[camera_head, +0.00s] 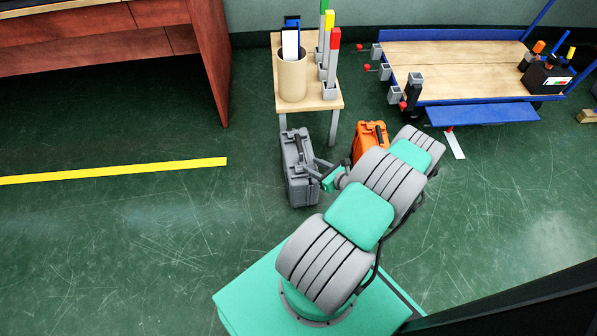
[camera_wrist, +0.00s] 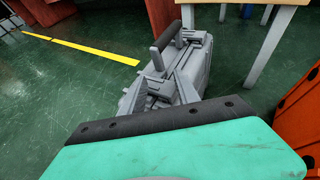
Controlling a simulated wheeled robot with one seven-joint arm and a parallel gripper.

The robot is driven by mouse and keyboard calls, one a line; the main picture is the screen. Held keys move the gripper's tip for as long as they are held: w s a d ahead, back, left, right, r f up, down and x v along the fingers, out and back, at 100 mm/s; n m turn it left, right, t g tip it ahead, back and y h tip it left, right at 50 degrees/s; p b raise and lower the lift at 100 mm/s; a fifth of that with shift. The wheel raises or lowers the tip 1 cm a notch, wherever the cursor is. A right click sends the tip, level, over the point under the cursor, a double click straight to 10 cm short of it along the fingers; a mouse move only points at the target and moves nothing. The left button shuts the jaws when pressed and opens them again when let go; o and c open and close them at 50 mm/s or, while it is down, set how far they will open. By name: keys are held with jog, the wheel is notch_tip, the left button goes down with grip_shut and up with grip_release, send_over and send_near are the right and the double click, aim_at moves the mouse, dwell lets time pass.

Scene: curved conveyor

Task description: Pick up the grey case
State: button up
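My gripper (camera_head: 308,163) reaches in from the right at the top of the case, close to the handle. In the wrist view my gripper (camera_wrist: 162,88) shows its grey fingers spread apart, with nothing visibly held. Whether a finger touches the case cannot be told.
An orange case (camera_head: 370,137) stands close right of the grey case, behind my arm; it also shows at the right in the wrist view (camera_wrist: 300,110). The small wooden table (camera_head: 318,98) carries a cylinder and coloured posts. Floor to the left is clear, with a yellow line (camera_head: 115,171).

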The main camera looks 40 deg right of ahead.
aim_at(303, 160)
jog(key=b+x, duration=0.1)
jog(key=x, duration=0.4)
jog(key=shift+f+b, duration=0.2)
jog(key=shift+b, duration=0.1)
jog(key=shift+r, duration=0.1)
grip_shut()
dwell(0.8)
jog(key=shift+r, duration=0.1)
